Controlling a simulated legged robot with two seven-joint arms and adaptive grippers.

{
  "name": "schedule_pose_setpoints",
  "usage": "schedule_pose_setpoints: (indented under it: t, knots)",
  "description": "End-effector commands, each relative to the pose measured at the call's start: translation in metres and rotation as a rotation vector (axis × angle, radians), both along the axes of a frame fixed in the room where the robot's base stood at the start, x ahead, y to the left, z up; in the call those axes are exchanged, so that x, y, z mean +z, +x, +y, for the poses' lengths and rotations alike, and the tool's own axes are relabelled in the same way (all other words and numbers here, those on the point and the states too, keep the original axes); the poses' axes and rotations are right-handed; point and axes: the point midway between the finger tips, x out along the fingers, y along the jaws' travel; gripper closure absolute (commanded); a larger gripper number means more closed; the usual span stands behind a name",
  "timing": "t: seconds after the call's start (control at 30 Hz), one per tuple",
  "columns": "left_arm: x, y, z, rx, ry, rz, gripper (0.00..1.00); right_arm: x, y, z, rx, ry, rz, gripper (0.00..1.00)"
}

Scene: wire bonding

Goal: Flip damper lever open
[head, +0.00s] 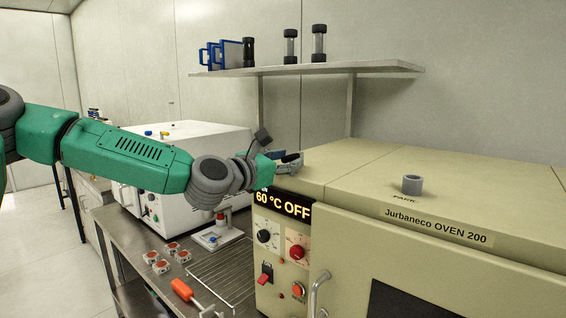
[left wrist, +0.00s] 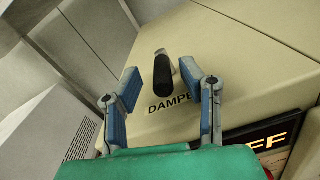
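The damper lever (left wrist: 163,76), with a black grip and a pale metal end, stands on the beige oven top beside the lettering "DAMPER" in the left wrist view. My left gripper (left wrist: 160,75) is open, with one blue-padded finger on each side of the lever in the picture. Gaps show between the lever and both fingers, so it is not gripped; how far it is in depth is hard to tell. My right gripper is not in view.
The oven front has a display reading "60 °C OFF" (head: 282,204), knobs and a door handle (head: 320,292). A grey cylinder (head: 412,185) stands on the oven top. A shelf (head: 310,70) hangs behind. A white machine (head: 190,150) stands left of the oven.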

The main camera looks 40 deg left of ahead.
Motion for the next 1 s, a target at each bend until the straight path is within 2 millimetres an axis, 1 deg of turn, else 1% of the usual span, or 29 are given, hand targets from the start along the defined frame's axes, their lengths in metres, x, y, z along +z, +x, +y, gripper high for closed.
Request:
schedule_pose_setpoints:
  t: [0.17, 0.4, 0.8, 1.0]
  knots:
    - [0.001, -0.017, 0.002, 0.001, -0.004, -0.003, 0.65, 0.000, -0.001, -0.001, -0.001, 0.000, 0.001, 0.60]
    - [0.000, -0.052, 0.006, -0.001, -0.010, -0.004, 0.65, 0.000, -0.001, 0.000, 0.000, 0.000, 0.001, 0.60]
    - [-0.002, -0.070, 0.009, 0.002, -0.007, 0.000, 0.65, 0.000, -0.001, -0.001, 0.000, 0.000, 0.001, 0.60]
    - [-0.001, -0.073, 0.008, 0.000, -0.002, -0.001, 0.65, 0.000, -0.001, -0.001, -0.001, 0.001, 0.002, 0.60]
